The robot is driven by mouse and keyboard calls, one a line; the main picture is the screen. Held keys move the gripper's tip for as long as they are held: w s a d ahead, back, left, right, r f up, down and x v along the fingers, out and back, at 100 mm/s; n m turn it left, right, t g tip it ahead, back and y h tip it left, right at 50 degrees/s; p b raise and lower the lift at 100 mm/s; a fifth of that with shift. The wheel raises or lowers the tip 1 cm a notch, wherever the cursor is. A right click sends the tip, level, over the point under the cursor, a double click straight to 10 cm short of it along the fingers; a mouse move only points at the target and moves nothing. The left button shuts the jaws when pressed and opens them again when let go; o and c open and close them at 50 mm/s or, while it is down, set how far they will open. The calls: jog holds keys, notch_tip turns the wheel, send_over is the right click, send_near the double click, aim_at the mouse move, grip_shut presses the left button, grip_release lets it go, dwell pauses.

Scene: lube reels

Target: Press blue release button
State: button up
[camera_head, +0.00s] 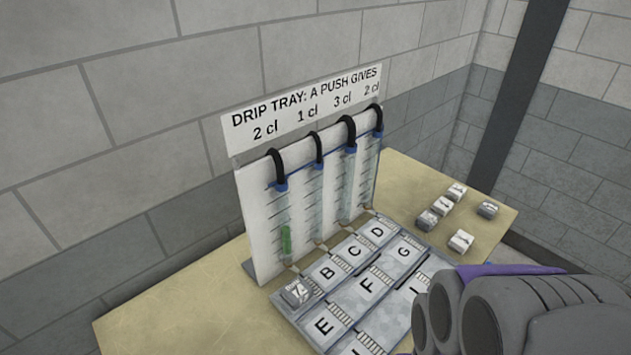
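A white dispenser board (262,222) stands upright on the table with several clear graduated tubes. Each tube has a blue cap (281,186) under a black hose; I cannot make out a separate blue release button. The leftmost tube holds green liquid (286,240); the others look clear. A grey metal tray with lettered cells (324,324) lies in front of the board. A small marked block (296,292) sits at the tray's left corner, below the leftmost tube. My grey and purple gripper (440,312) is at the lower right, over the tray's right side; its fingertips cannot be made out clearly.
A sign (305,106) above the board reads "DRIP TRAY: A PUSH GIVES 2 cl 1 cl 3 cl 2 cl". Several small blocks (461,241) lie on the table's right. The table's left part (180,305) is bare. Block walls (100,130) stand behind; a dark post (520,90) is at right.

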grip_shut()
dwell(0.5)
dwell(0.8)
